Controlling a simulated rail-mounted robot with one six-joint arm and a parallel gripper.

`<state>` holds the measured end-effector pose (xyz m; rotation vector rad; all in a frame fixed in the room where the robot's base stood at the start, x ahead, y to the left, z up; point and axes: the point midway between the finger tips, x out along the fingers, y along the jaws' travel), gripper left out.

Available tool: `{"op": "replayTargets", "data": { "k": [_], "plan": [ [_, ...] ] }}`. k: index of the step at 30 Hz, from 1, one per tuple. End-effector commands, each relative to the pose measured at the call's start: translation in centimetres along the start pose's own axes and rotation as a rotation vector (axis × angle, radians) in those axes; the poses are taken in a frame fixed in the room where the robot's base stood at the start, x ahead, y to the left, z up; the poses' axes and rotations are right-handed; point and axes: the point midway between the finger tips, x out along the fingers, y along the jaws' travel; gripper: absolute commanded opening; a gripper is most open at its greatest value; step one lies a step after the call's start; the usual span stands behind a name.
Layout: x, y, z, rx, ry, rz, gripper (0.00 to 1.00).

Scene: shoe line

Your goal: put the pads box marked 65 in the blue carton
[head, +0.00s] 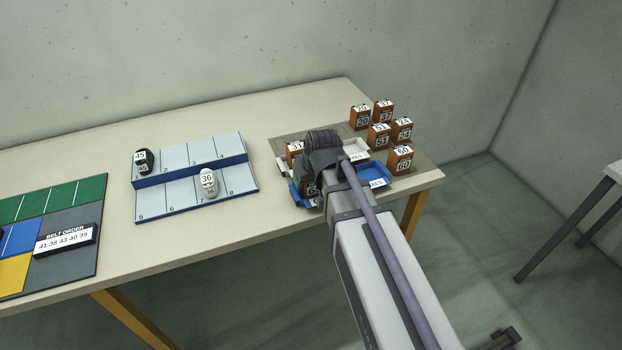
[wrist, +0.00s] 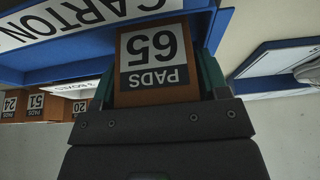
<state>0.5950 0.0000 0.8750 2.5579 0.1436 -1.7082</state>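The brown pads box marked 65 (wrist: 155,70) is between the two green fingers of my gripper (wrist: 160,82) in the wrist view, with a finger against each side. Its label reads upside down there. The blue carton (wrist: 60,62), with a white label reading CARTON, is just beyond the box, and its wall runs behind it. In the head view the blue carton (head: 301,197) is at the right part of the table, and my gripper (head: 314,184) is over it, largely hidden by my wrist. I cannot tell whether the box touches the carton.
A white tray (head: 356,146) stands behind the blue carton, with a brown box marked 51 (head: 293,148) by it. Several brown pads boxes stand at the right end, including one marked 60 (head: 399,160). A blue-grey numbered rack (head: 235,183) holding two shoes is to the left.

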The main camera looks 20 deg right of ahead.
Motion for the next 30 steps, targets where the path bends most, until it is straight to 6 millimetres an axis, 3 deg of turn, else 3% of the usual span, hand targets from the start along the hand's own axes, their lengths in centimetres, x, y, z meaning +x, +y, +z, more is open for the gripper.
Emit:
{"op": "replayTargets", "data": {
  "k": [5,15,20,27,30],
  "plan": [
    [0.0,0.0,0.0,0.0,0.0,0.0,0.85],
    [-0.8,0.0,-0.3,0.0,0.0,0.0,0.86],
    [-4.0,0.0,-0.4,0.0,0.0,0.0,0.86],
    [-10.6,0.0,-0.5,0.001,0.0,0.0,0.86],
    [-12.2,0.0,-0.4,0.001,0.0,0.0,0.86]
  ]
}}
